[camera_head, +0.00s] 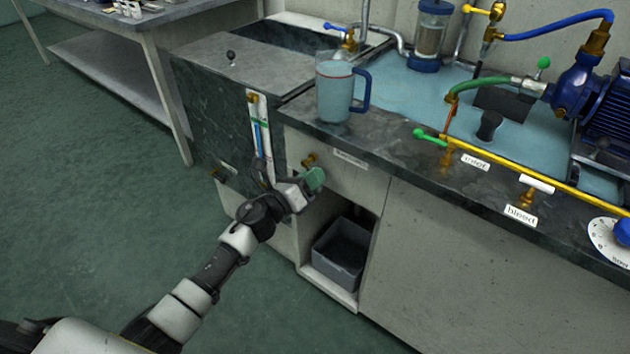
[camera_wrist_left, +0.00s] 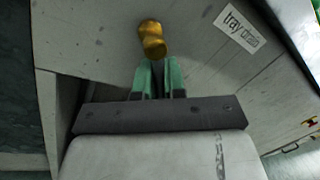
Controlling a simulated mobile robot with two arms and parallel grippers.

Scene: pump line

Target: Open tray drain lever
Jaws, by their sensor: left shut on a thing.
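The tray drain lever's brass valve body (camera_head: 309,160) sticks out from the grey cabinet front under the counter edge, beside a white "tray drain" label (camera_head: 350,159). The brass body (camera_wrist_left: 152,38) and the label (camera_wrist_left: 240,27) also show in the left wrist view. My left gripper (camera_head: 315,178), with green fingers, is right below the brass body. In the left wrist view its fingers (camera_wrist_left: 161,66) are close together just under the brass, shut on the lever. The lever handle itself is mostly hidden between the fingers. My right gripper is in neither view.
A grey bin (camera_head: 342,254) stands in the open niche below the valve. A clear jug (camera_head: 334,92) with a blue handle stands on the counter above. A sight tube (camera_head: 260,138) is on the cabinet at left. The green floor (camera_head: 90,190) at left is clear.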

